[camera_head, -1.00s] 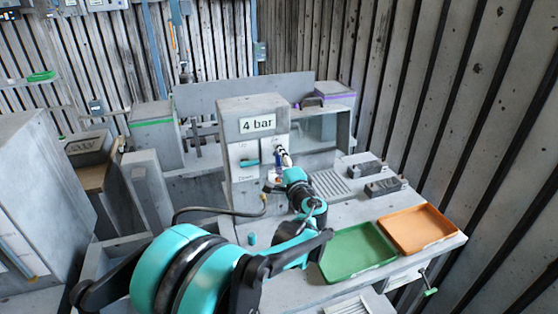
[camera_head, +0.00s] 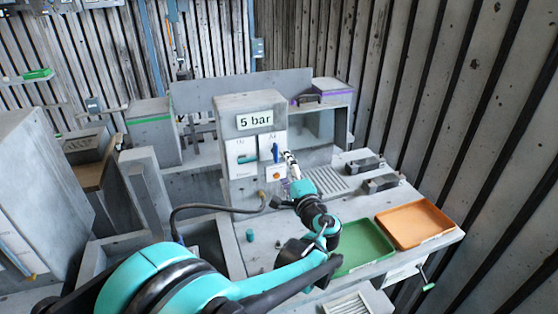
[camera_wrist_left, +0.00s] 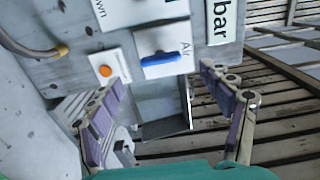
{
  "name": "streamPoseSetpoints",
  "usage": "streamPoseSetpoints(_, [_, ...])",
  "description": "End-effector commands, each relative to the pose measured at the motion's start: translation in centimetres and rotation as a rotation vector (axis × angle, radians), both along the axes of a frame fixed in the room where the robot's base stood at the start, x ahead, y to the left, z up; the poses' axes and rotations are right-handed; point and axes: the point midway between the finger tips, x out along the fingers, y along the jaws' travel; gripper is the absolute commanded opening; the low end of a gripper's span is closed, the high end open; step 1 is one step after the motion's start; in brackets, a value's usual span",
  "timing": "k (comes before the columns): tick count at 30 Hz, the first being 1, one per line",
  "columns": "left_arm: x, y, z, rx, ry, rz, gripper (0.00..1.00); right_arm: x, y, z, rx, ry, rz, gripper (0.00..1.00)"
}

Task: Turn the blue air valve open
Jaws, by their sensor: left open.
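The blue air valve handle (camera_head: 276,152) stands upright on a white plate marked "Air" on the front of the grey housing (camera_head: 240,190). In the left wrist view, which is turned sideways, the handle (camera_wrist_left: 161,59) lies in full view beyond the fingers. My left gripper (camera_head: 291,160) is just right of the valve in the head view. Its fingers are spread wide with nothing between them (camera_wrist_left: 163,80), and they look apart from the handle. The sign (camera_head: 254,121) above reads "5 bar". My right gripper is not in view.
An orange button (camera_head: 276,173) sits below the valve, and a second plate with a teal handle (camera_head: 246,159) is to its left. A hose (camera_head: 215,207) curves at the front left. Green (camera_head: 365,247) and orange (camera_head: 415,223) trays lie on the bench at right.

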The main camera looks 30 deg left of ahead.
Motion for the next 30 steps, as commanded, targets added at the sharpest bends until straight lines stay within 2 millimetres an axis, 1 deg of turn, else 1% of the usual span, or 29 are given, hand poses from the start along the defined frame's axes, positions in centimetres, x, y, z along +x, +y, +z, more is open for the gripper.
streamPoseSetpoints(1, [-0.6,-0.9,0.0,0.0,0.0,-0.004,0.79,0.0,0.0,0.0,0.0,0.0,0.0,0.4])
streamPoseSetpoints(4, [-1.8,-2.3,0.0,0.0,0.0,-0.004,0.79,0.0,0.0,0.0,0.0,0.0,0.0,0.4])
streamPoseSetpoints(9, [-2.9,-3.5,0.0,0.0,0.0,-0.002,0.79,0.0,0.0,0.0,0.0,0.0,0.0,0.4])
streamPoseSetpoints(13, [-3.2,-3.7,0.0,0.0,0.0,0.001,0.79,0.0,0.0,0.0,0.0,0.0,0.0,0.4])
streamPoseSetpoints(26, [-3.2,-3.7,0.0,-0.002,0.001,0.001,0.79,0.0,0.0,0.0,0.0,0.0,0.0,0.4])
streamPoseSetpoints(28, [-3.5,-3.5,-0.3,-0.027,0.005,0.003,0.79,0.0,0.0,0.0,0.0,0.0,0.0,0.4])
streamPoseSetpoints(30, [-4.5,-3.0,-1.1,-0.094,0.017,0.007,0.79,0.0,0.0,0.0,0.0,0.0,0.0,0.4])
